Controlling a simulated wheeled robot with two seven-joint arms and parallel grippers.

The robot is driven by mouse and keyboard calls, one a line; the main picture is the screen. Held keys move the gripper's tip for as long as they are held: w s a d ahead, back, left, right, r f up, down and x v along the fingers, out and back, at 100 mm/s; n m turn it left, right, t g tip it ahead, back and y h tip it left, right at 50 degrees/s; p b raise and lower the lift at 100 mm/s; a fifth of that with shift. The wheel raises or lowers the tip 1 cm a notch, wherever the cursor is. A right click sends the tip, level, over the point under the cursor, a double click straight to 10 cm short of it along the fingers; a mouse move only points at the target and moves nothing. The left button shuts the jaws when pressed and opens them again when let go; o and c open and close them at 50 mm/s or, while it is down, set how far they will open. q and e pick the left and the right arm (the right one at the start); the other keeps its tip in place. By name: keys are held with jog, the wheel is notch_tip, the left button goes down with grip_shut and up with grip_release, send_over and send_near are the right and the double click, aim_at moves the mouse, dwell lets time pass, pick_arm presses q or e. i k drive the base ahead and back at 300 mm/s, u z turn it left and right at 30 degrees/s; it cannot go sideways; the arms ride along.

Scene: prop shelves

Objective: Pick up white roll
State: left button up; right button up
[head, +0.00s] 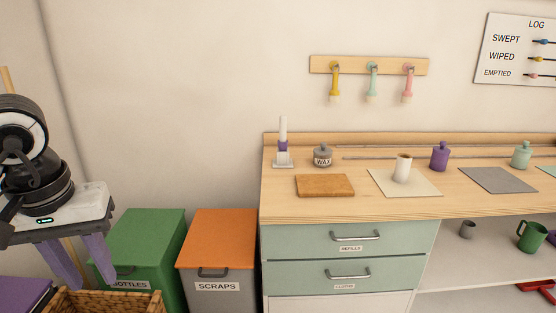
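A small white cylinder with a brownish top (402,168), which looks like the white roll, stands upright on a cream mat (425,186) on the wooden counter. Its top is too small to make out clearly. My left gripper (95,283) is at the far left, pointing down with its two purple fingers apart and nothing visible between them. It is over the floor area by the bins and a wicker basket, far left of the counter and the white cylinder. My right gripper is not in view.
The counter (285,206) also holds a brown board (325,185), a wax jar (322,156), a white-and-purple brush-like item (283,140), a purple bottle (440,157) and a grey mat (497,180). Green (150,230) and orange-lidded (217,240) bins stand left of it.

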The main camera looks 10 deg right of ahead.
aim_at(401, 171)
jog(key=z, duration=0.3)
jog(key=i, duration=1.25)
jog(key=z, duration=1.3)
jog(key=i, duration=0.7)
jog(key=z, duration=0.6)
